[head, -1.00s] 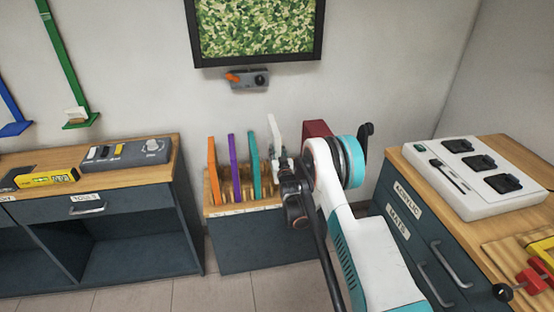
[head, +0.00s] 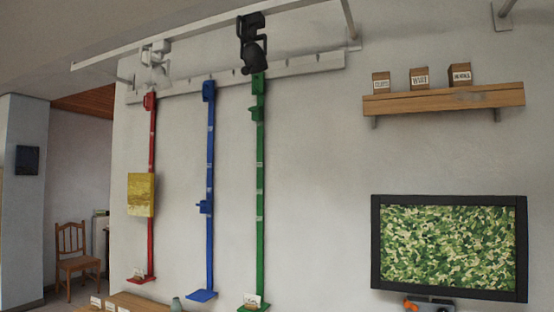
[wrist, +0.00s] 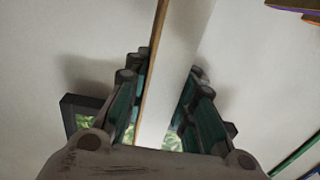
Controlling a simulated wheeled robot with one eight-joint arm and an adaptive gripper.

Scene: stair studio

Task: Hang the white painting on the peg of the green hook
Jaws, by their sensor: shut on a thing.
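The white painting (wrist: 178,75) is between the fingers of my gripper (wrist: 163,82) in the wrist view. It shows edge-on with a pale face and a thin wooden edge, and my gripper is shut on it. The green hook (head: 260,180) is a tall green strip on the wall in the head view.
A blue strip (head: 210,160) and a red strip (head: 152,130) stand left of the green hook. A yellow painting (head: 141,195) hangs on the red one. A black lamp (head: 252,45) overhangs the green strip's top. A framed screen (head: 450,248) and shelf (head: 445,100) are right.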

